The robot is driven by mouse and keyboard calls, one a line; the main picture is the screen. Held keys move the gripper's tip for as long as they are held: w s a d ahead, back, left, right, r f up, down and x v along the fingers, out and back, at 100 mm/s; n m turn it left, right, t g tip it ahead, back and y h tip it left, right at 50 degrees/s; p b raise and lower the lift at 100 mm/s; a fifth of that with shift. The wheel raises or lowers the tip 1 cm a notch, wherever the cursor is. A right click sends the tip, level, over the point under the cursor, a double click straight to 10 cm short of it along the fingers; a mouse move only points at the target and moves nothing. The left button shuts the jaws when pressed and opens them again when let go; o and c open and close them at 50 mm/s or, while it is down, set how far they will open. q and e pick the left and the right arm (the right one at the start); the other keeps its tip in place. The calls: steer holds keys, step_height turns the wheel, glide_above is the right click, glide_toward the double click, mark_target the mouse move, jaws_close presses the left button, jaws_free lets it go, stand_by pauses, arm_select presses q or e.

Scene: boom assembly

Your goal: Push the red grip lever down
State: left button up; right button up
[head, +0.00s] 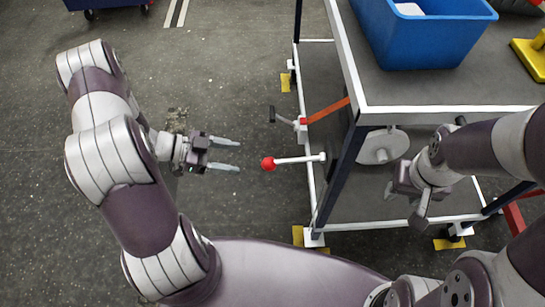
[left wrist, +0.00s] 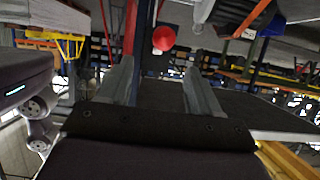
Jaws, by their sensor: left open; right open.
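The red grip lever is a white rod (head: 297,160) with a red ball knob (head: 268,163) at its free end, sticking out to the left from the side of a workbench frame. My left gripper (head: 238,155) is open and empty, its fingertips pointing at the knob from the left with a gap between. In the left wrist view the knob (left wrist: 164,38) shows just beyond and between the open fingertips (left wrist: 160,66). My right gripper (head: 418,207) is open, at the right by the bench's lower side, away from the lever.
The workbench (head: 440,109) carries a blue bin (head: 425,35). A crank with a black handle (head: 272,114) and an orange-red bar (head: 328,111) stand just behind the lever. A round white disc (head: 383,146) hangs under the bench top. The floor left of the bench is clear.

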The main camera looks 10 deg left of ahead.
mark_target(263, 162)
arm_select(q)
steer(key=b+x, duration=0.1)
steer(key=x, duration=1)
steer(key=shift+w+f+b, duration=0.25)
steer(key=shift+b, duration=0.1)
arm_select(e)
steer(key=shift+w+a+f, duration=0.1)
steer(key=shift+w+f, duration=0.05)
steer(key=shift+f, duration=0.4)
steer(key=shift+w+f, duration=0.15)
steer(key=shift+f, duration=0.35)
